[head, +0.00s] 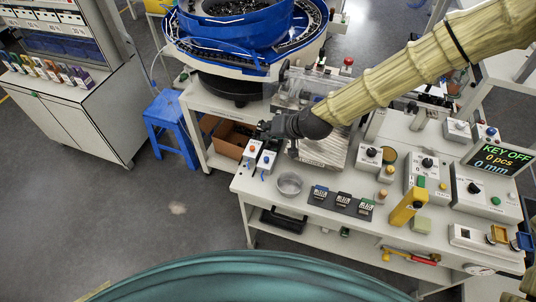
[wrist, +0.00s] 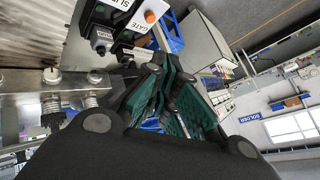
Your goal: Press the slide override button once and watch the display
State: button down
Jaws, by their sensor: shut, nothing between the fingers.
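Two small white switch boxes stand at the table's left end in the head view. One box (head: 251,150) has an orange-red button, the other (head: 267,160) a blue mark. In the wrist view, an orange button (wrist: 150,17) sits beside a label reading GATE, and a cut-off label begins "SLI" (wrist: 122,3). I cannot tell which button is the slide override. My gripper (head: 264,128) is shut and empty, just above and behind these boxes; its green-padded fingers show in the wrist view (wrist: 172,82). The display (head: 490,159) reads "KEY OFF, 0 pcs, 0 mm".
A blue bowl feeder (head: 238,30) stands behind on its own stand. A round metal dish (head: 290,185), a dark tray of connectors (head: 341,203) and a yellow upright device (head: 408,207) are on the table. A blue stool (head: 172,125) stands left; the floor there is clear.

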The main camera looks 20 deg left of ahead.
jog(key=s, duration=0.2)
jog(key=b, duration=0.4)
send_over(268, 158)
notch_tip(268, 158, down, 7)
jog(key=shift+w+r, duration=0.1)
jog(key=shift+r, duration=0.1)
jog(key=f, duration=0.1)
jog(key=w+f, duration=0.1)
jog(key=shift+f+b, duration=0.35)
jog(key=shift+b, duration=0.05)
jog(key=shift+s+r, duration=0.15)
jog(key=shift+s, duration=0.15)
jog(key=shift+w, duration=0.15)
jog(key=shift+f, duration=0.25)
